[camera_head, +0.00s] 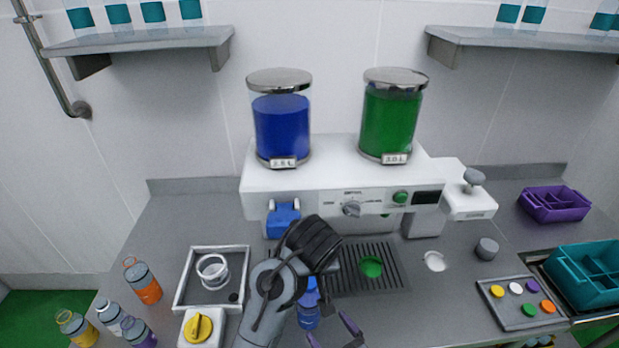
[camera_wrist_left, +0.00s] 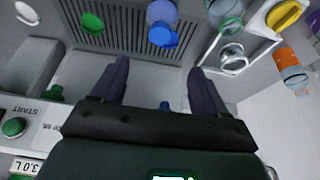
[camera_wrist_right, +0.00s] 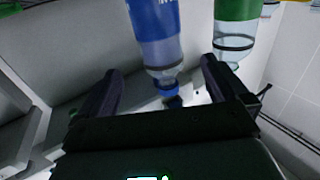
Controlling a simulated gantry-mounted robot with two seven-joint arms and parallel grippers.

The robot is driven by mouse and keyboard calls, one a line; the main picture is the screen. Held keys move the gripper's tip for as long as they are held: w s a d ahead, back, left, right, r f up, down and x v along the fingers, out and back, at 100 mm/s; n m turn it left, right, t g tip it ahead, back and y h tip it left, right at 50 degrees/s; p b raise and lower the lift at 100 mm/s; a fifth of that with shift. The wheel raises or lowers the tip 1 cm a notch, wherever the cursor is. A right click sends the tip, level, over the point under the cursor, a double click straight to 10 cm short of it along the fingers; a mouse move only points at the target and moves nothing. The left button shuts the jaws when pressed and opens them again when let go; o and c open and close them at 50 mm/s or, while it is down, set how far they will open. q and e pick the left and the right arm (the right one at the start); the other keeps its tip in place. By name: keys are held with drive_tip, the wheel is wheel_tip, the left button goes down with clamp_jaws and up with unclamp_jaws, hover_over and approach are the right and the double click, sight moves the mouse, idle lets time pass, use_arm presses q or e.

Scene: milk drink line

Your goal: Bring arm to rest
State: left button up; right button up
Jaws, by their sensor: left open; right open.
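My right gripper (camera_head: 332,333) is at the bottom edge of the head view, with its two dark fingers apart. In the right wrist view its open fingers (camera_wrist_right: 158,88) have a blue-labelled bottle (camera_wrist_right: 155,35) with a blue cap showing between and beyond them. I cannot tell whether they touch it. The bottle also shows partly behind my arm in the head view (camera_head: 308,318). My left gripper (camera_wrist_left: 160,88) is open and empty near the drip grille (camera_wrist_left: 85,22). Its fingers are hidden behind my wrist in the head view.
The dispenser (camera_head: 330,165) carries blue and green tanks. A green-labelled bottle (camera_wrist_right: 235,35) stands beside the blue one.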

use_arm(q)
drive_tip(key=s+a+f+m+g+h, duration=0.1)
drive_tip(key=s+a+f, duration=0.85)
drive_tip(key=s, duration=0.25)
drive_tip(key=s+a+f+m, duration=0.1)
drive_tip(key=s+a+f, duration=0.8)
drive_tip(key=s+f, duration=0.2)
drive_tip(key=s+a+m, duration=0.1)
drive_tip(key=s+a, duration=0.3)
drive_tip(key=s, duration=0.3)
use_arm(e)
drive_tip(key=s+d+r+m+g+h, duration=0.2)
drive_tip(key=s+d+g+h, duration=0.5)
drive_tip(key=s, duration=0.6)
drive_tip(key=s+d+r+m+g+h, duration=0.1)
drive_tip(key=s+d+m+g+h, duration=0.2)
drive_tip(key=s+d, duration=0.85)
use_arm(q)
wheel_tip(320, 180, up, 20)
drive_tip(key=p, duration=1.9)
drive_tip(key=shift+d+r+p, duration=0.15)
drive_tip(key=shift+r+p, duration=0.05)
drive_tip(key=shift+p, duration=0.2)
use_arm(e)
wheel_tip(320, 180, up, 20)
drive_tip(key=s+a+g, duration=0.1)
drive_tip(key=s+a, duration=0.1)
drive_tip(key=shift+s+a+f+y, duration=0.15)
drive_tip(key=shift+s+y, duration=0.05)
drive_tip(key=shift+y, duration=0.2)
